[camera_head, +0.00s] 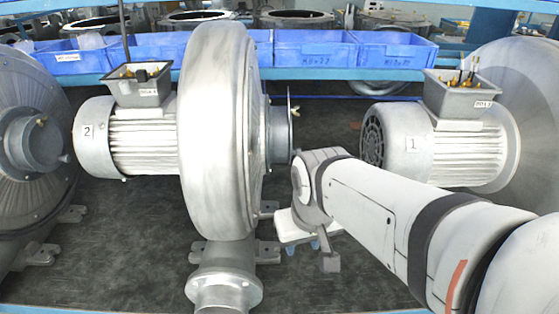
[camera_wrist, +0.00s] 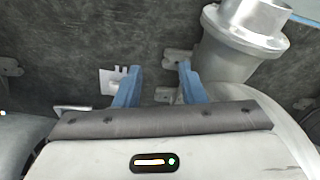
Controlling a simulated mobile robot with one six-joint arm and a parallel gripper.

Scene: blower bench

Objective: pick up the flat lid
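A small pale flat plate with notched edges (camera_wrist: 107,82) lies on the dark surface in the wrist view, partly behind the left finger. It looks like the flat lid, but I cannot be sure. I cannot make it out in the head view, where my gripper may cover it. The plate is beside and beyond the left finger, not between the fingers. In the head view my gripper (camera_head: 304,247) points down just right of the middle blower.
The middle blower (camera_head: 215,130) stands close left of my gripper; its outlet pipe (camera_wrist: 238,35) and mounting feet are near the fingers. Motor 1 (camera_head: 400,140) is to the right, with an open terminal box (camera_head: 462,98). Blue bins (camera_head: 315,48) line the back.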

